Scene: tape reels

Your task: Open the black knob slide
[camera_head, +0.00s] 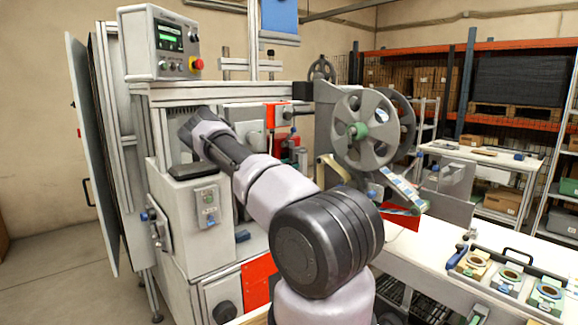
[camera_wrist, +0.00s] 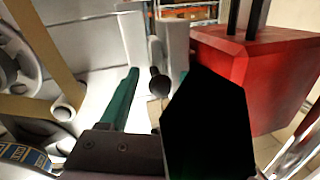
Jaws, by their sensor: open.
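A round black knob (camera_wrist: 159,83) on a short rod shows near the middle of the wrist view, in front of pale machine parts. My gripper (camera_wrist: 157,104) is open. Its dark jaw parts stand low left and right in the wrist view, and the knob appears between and beyond them. The black right part is very dark and covers some of what lies behind it. I see no contact with the knob. In the head view I cannot make out the knob or the jaws clearly; my own arm crosses the middle of the picture.
A large red block (camera_wrist: 270,75) stands close at right in the wrist view. A tan tape band (camera_wrist: 45,45) and a grey reel (camera_wrist: 15,65) are at left. The head view shows the tape reel (camera_head: 352,130), the control box (camera_head: 150,45) and a white bench (camera_head: 440,265) at right.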

